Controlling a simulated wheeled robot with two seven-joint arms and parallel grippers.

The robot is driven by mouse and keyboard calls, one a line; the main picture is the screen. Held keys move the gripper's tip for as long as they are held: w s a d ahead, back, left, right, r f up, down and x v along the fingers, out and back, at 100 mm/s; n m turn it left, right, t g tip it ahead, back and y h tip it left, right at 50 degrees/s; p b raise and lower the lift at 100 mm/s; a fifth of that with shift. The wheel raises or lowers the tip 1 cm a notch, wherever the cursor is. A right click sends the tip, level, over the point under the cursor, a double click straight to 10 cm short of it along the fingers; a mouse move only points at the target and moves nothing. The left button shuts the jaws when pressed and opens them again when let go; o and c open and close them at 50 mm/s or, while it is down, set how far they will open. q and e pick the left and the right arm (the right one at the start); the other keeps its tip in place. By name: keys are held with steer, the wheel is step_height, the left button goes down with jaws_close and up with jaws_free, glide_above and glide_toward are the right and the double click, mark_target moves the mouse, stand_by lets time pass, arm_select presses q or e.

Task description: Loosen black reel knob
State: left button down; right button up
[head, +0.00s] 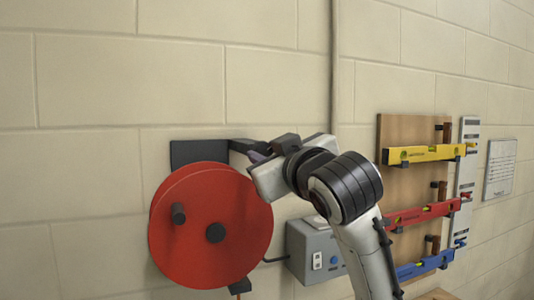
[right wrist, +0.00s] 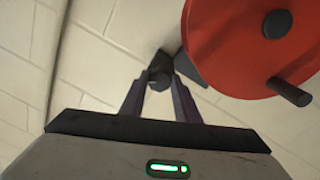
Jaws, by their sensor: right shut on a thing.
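The red reel (head: 212,255) hangs on the wall from a dark bracket plate (head: 185,152). Its face has a dark hub (head: 215,232) and a crank handle (head: 178,213). My right gripper (head: 256,154) is at the reel's upper right edge. In the right wrist view its two fingers (right wrist: 160,88) close around the black reel knob (right wrist: 160,70), beside the red disc. The fingers partly hide the knob. In the head view I cannot clearly separate the knob from the dark bracket parts. My left gripper is not in view.
A grey box (head: 308,250) with a blue button is on the wall below my right wrist. To the right, a wooden board (head: 395,130) holds yellow (head: 425,153), red (head: 420,213) and blue levels (head: 425,264). The wall left of the reel is bare.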

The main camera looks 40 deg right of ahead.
steer(key=n, duration=0.5)
steer(key=shift+d+n, duration=0.1)
steer(key=shift+n, duration=0.3)
steer(key=n, duration=0.5)
steer(key=shift+n+y, duration=0.3)
steer(key=shift+n, duration=0.1)
steer(key=o, duration=1)
steer(key=shift+o, duration=0.2)
steer(key=shift+t, duration=0.3)
steer(key=b+v, duration=0.4)
steer(key=v, duration=0.6)
